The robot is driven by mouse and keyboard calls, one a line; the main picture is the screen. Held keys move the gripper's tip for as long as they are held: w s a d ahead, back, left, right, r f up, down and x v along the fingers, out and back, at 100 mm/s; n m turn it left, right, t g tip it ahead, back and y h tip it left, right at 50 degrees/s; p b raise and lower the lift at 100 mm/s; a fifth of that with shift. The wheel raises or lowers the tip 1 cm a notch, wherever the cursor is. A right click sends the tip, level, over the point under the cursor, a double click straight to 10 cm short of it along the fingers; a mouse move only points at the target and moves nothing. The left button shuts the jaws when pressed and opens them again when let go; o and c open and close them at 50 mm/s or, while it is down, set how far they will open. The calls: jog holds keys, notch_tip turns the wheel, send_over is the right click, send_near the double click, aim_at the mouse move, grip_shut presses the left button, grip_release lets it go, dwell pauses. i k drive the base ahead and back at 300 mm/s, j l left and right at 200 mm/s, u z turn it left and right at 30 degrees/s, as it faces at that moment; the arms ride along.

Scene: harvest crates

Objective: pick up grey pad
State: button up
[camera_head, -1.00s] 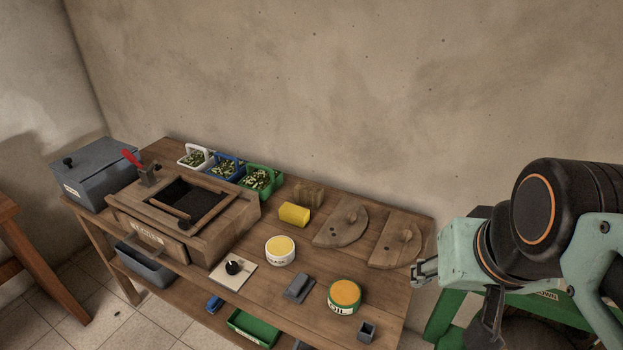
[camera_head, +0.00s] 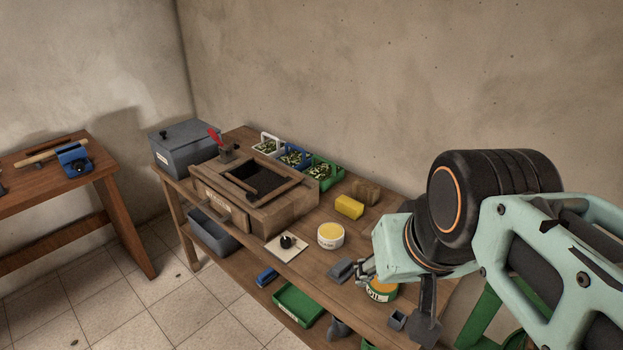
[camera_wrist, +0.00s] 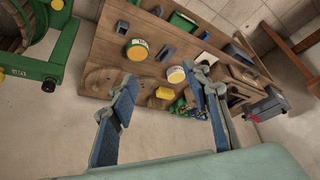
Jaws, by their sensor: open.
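The grey pad (camera_head: 341,269) is a small dark grey block lying on the wooden workbench, near its front edge. In the wrist view the pad (camera_wrist: 166,53) lies between the oil tin and the white tin with a yellow top. My gripper (camera_head: 362,268) shows just right of the pad in the head view, but its height above the bench is hard to tell. In the wrist view my gripper (camera_wrist: 165,76) has its two blue fingers spread with nothing between them, and the bench is some way beyond them.
The oil tin (camera_head: 381,290) is partly hidden behind my gripper. A white tin (camera_head: 330,236), a yellow block (camera_head: 349,207) and a white plate with a black knob (camera_head: 287,245) stand nearby. A small grey cup (camera_head: 397,319) sits at the front right. A wooden box (camera_head: 226,210) fills the left.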

aim_at(341, 271)
jog(key=z, duration=2.05)
jog(key=u, duration=2.05)
jog(key=i+j+z, duration=0.4)
jog(key=j, duration=0.25)
jog(key=i+j+z, duration=0.2)
jog(key=j, duration=0.2)
